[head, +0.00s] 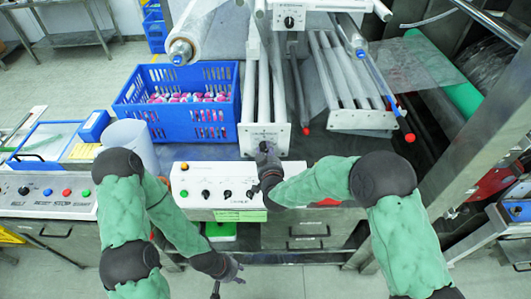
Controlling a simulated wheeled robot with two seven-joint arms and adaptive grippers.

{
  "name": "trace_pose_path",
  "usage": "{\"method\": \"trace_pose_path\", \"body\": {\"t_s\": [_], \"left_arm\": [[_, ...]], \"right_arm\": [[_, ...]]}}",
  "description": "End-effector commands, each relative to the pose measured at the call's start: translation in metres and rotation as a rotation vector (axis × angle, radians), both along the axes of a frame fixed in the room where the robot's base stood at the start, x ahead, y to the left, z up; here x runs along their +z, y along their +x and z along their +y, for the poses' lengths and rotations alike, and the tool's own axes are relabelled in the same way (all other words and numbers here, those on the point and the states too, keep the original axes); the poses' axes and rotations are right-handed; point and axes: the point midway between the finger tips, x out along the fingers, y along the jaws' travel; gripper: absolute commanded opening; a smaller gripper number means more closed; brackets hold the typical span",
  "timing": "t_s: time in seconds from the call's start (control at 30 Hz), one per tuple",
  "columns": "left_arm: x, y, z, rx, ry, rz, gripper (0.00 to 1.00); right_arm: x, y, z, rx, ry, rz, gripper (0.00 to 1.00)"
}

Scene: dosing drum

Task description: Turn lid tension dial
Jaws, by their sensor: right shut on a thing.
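A white plate (279,131) with small print stands at the middle, at the lower end of the metal rollers. My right gripper (264,149) is at its lower edge and is shut on a small dark dial there. The fingers hide most of the dial, so its pointer cannot be read. My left gripper (230,277) hangs low in front of the machine, apart from everything, with its fingers spread and nothing between them.
A white control panel (216,182) with several black knobs lies just below my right gripper. A blue crate (172,126) of small bottles stands left of the plate. Rollers (345,75) with red ends are at the right. Another dial (289,21) is at the top.

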Motion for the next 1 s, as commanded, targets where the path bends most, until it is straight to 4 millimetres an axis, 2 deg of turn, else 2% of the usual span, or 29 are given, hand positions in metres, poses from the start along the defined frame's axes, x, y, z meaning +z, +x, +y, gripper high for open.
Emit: {"method": "trace_pose_path", "body": {"t_s": [0.17,0.2,0.27,0.67,0.83,1.0], "left_arm": [[0.000,0.000,0.000,0.000,0.000,0.000,0.40],[0.000,0.000,0.000,0.000,0.000,0.000,0.40],[0.000,0.000,0.000,0.000,0.000,0.000,0.40],[0.000,0.000,0.000,0.000,0.000,0.000,0.40],[0.000,0.000,0.000,0.000,0.000,0.000,0.40],[0.000,0.000,0.000,0.000,0.000,0.000,0.40]], "right_arm": [[-0.003,-0.001,0.001,0.002,-0.002,0.007,0.00],[-0.003,-0.001,0.001,0.002,-0.002,0.007,0.41],[-0.002,-0.001,0.000,0.002,-0.002,0.006,0.56],[0.000,-0.003,0.000,0.001,-0.002,0.002,0.56],[0.005,-0.020,-0.002,0.001,-0.002,0.001,0.56],[0.013,-0.050,-0.006,0.003,-0.003,0.001,0.56]]}}
